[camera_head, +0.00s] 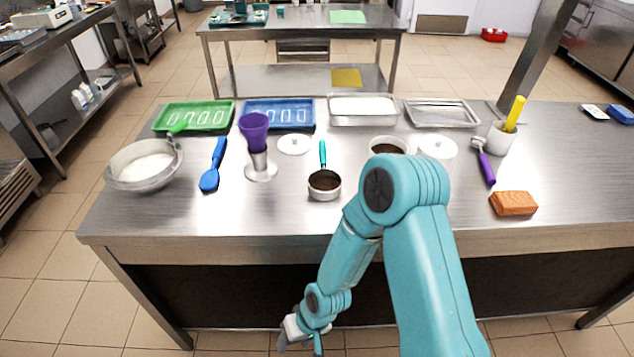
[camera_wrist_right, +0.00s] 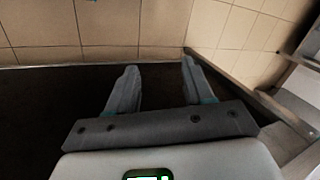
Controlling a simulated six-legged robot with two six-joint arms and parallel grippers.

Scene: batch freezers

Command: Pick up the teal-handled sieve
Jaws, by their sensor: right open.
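The teal-handled sieve (camera_head: 323,153) is at the middle of the steel table, its teal handle pointing to the back. Its front end is at a small metal cup with dark brown contents (camera_head: 324,185); I cannot tell whether the sieve rests in it or is one piece with it. My right gripper (camera_head: 302,340) hangs below the table's front edge, well apart from the sieve. In the right wrist view its two fingers (camera_wrist_right: 158,68) are spread and empty, over a dark surface and floor tiles. My left gripper is not in view.
The steel table (camera_head: 270,212) also bears a bowl of white powder (camera_head: 115,175), a blue spatula (camera_head: 214,168), a purple cup on a metal stand (camera_head: 254,130), a dark-filled bowl (camera_head: 388,145), a purple-handled tool (camera_head: 487,168) and an orange block (camera_head: 513,203). Trays line the back. The front strip is clear.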

